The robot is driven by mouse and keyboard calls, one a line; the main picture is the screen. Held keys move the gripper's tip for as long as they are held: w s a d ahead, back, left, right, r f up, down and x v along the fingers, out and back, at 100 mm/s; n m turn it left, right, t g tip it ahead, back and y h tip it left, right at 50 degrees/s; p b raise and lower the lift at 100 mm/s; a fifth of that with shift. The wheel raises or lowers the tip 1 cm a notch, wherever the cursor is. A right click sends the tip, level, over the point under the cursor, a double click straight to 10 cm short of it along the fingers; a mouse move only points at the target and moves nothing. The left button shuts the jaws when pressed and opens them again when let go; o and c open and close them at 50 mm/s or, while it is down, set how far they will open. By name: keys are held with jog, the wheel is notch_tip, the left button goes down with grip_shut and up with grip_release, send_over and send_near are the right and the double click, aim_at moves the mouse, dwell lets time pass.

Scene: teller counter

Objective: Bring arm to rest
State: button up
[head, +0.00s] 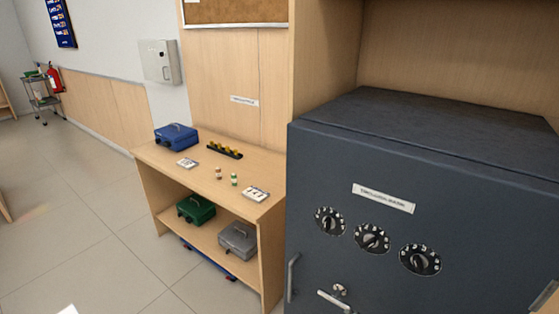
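My gripper is not in view in the head view, and I cannot see whether it is open or shut. No clear part of my arm shows. A large dark grey safe (334,274) fills the right side, with its door shut as far as I can see. It carries several round dials, among them the middle dial (371,238), and a handle (333,300) near the bottom edge.
A wooden counter (262,210) left of the safe bears a blue cash box (176,137), a dark tray (232,154) and small cards. Its shelf holds a green box (196,209) and a grey box (237,238). A trolley (41,100) stands far left. The tiled floor (75,200) is mostly clear.

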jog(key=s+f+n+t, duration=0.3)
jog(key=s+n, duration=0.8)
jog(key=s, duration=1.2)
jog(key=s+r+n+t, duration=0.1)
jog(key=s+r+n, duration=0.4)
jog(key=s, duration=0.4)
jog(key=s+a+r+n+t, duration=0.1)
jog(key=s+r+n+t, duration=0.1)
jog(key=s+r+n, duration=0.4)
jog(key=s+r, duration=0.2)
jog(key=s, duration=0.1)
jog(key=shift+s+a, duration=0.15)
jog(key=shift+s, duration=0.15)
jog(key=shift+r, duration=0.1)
